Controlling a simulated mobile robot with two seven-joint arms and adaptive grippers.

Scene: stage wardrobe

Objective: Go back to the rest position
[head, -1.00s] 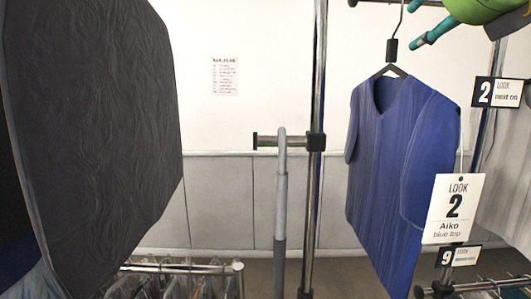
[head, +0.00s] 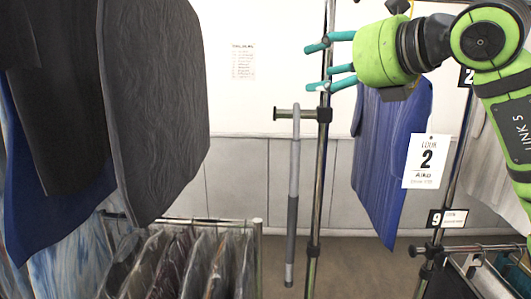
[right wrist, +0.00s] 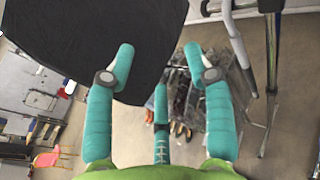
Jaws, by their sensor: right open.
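My right gripper (head: 322,67) reaches in from the right in the head view. Its teal fingers are spread, point left and hold nothing. It appears high beside the chrome pole (head: 320,160) and partly covers the upper part of the blue top (head: 385,160), including its hanger. In the right wrist view the open fingers (right wrist: 160,68) have nothing between them. A black garment (right wrist: 95,45) lies beyond them, and the left finger overlaps it in the picture. I cannot tell whether they touch. My left gripper is in neither view.
Dark garments (head: 155,110) hang close at the left. A low rail (head: 225,221) below carries several bagged clothes (head: 185,270). A grey-handled rod (head: 292,215) hangs by the pole. A "LOOK 2 Aiko" tag (head: 427,162) hangs before the blue top. Floor shows between the racks.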

